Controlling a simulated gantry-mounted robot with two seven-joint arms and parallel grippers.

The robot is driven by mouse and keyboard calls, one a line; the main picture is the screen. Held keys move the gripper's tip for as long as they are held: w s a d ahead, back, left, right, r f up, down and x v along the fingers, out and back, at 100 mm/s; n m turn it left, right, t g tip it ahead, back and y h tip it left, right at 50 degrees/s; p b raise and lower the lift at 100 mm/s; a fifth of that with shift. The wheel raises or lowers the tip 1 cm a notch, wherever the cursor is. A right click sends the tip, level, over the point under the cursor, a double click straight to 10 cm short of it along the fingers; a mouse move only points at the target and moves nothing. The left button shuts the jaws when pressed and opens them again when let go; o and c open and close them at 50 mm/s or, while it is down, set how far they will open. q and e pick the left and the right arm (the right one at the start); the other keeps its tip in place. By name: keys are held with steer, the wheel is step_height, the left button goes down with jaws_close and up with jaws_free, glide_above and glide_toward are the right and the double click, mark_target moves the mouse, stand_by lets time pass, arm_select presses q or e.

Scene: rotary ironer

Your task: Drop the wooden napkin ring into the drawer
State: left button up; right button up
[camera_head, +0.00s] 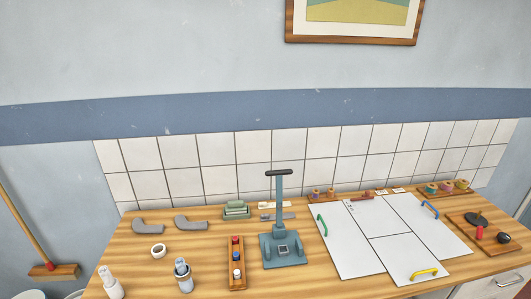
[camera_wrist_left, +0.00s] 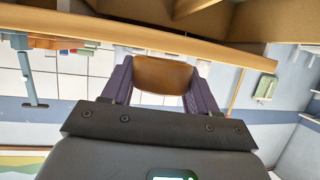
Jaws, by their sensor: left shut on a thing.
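The left wrist view appears upside down. In it my left gripper (camera_wrist_left: 160,88), with purple fingers, is shut on a brown, wooden, curved piece (camera_wrist_left: 163,72), which looks like the napkin ring. The fingers grip it from both sides and its far side is hidden. Close beyond it runs a pale wooden edge (camera_wrist_left: 120,33), with recessed wooden panels (camera_wrist_left: 215,22) behind; I cannot tell for sure whether this is the drawer. Neither gripper shows in the head view, and my right gripper is in no view.
The wooden worktop (camera_head: 205,270) holds a blue-grey stand (camera_head: 283,250), a bottle rack (camera_head: 237,265), white panels (camera_head: 385,240) with coloured handles, and a white tape roll (camera_head: 158,251). A white front with a handle (camera_head: 503,284) shows at lower right. A broom (camera_head: 53,270) stands left.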

arm_select(q)
steer(key=o, duration=1.1)
steer(key=b+v, duration=0.1)
steer(key=v, duration=1)
